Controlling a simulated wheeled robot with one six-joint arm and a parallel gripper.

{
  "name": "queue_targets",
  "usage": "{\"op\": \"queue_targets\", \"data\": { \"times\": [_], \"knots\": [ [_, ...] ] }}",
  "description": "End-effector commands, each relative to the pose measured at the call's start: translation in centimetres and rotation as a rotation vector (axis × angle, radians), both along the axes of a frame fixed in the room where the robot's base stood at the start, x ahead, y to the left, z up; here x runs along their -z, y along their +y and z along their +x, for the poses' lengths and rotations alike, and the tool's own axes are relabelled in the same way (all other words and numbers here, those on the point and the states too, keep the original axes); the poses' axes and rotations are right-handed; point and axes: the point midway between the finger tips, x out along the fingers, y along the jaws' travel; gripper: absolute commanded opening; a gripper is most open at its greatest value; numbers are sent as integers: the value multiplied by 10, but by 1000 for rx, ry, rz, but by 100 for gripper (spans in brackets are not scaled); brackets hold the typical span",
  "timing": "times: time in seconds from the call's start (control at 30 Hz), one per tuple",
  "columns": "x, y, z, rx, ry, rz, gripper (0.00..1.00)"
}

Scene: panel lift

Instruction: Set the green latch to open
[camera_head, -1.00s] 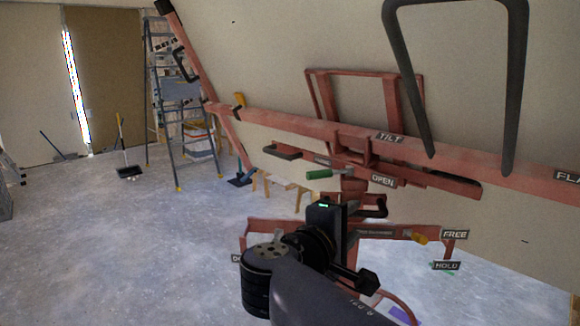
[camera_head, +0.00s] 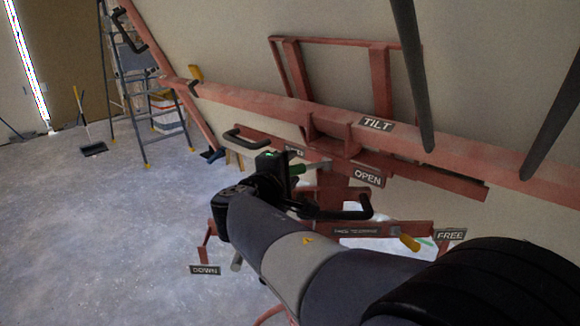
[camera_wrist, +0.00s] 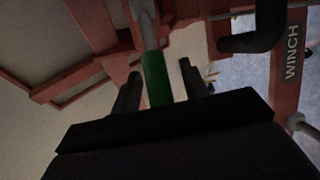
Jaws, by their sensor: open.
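The green latch handle (camera_wrist: 156,78) lies between the two open fingers of my gripper (camera_wrist: 158,88) in the wrist view, with its grey shaft (camera_wrist: 146,28) running up to the red frame. Dark gaps show on both sides of it, so the fingers look apart from it. In the head view the green handle (camera_head: 297,169) shows just beside my gripper (camera_head: 285,163), partly hidden by it. The OPEN sign (camera_head: 368,177) is to the right of the handle. Another sign to its left is mostly hidden.
A black handle (camera_head: 246,138) is left of the latch, and another bar handle (camera_head: 345,212) is below right. The TILT beam (camera_head: 260,103) runs above, with black uprights. A yellow-tipped lever (camera_head: 409,243) sits near the FREE sign (camera_head: 450,234). Open floor lies left.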

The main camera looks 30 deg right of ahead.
Motion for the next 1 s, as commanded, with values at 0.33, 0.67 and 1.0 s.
{"op": "queue_targets", "data": {
  "times": [0.33,0.67,1.0],
  "knots": [
    [1,-4,3,-1,-1,1,42],
    [1,-4,3,-1,0,0,19],
    [1,-4,3,-1,1,1,0]
  ]
}}
